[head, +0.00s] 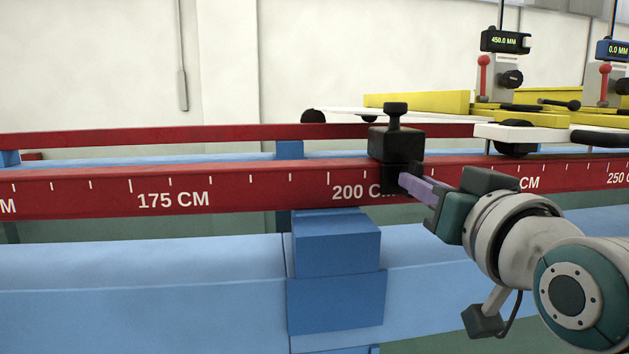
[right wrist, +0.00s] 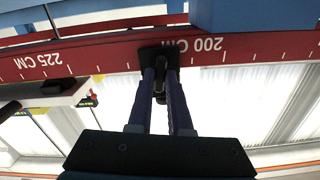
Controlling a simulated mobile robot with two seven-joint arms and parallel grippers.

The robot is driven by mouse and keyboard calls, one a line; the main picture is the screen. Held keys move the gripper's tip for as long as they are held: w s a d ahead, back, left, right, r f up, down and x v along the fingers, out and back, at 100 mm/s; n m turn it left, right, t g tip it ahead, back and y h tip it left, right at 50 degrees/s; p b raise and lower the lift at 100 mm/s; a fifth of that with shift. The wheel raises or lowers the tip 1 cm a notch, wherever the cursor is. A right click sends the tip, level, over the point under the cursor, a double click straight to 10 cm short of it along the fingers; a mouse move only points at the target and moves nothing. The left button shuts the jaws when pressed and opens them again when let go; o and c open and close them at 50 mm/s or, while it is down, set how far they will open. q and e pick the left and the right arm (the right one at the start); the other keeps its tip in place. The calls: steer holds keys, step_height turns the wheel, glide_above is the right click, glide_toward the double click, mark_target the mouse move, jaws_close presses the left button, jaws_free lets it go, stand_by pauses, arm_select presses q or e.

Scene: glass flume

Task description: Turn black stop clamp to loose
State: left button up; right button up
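The black stop clamp (head: 395,146) sits on the red scale rail (head: 240,188) just right of the 200 CM mark, with a round-topped screw standing up from it. My right gripper (head: 403,180) reaches in from the right, its purple fingers at the clamp's lower front face. In the right wrist view, which is upside down, the clamp (right wrist: 158,56) is at the fingertips. The fingers of my right gripper (right wrist: 161,80) lie on both sides of a small black part that sticks out from the clamp, and appear closed on it. The fingers partly hide that part. My left gripper is not in view.
A white-and-yellow carriage (head: 520,133) with black wheels stands on the rails to the right, carrying gauges (head: 505,40) with green digits. A blue block (head: 336,248) and light blue beam (head: 150,280) lie below the rail. The rail left of the clamp is clear.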

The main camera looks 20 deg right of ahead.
jaws_close()
steer(key=shift+n, duration=0.4)
steer(key=shift+d+f+n+p, duration=0.1)
steer(key=shift+n+p, duration=2.25)
steer(key=shift+n, duration=5.05)
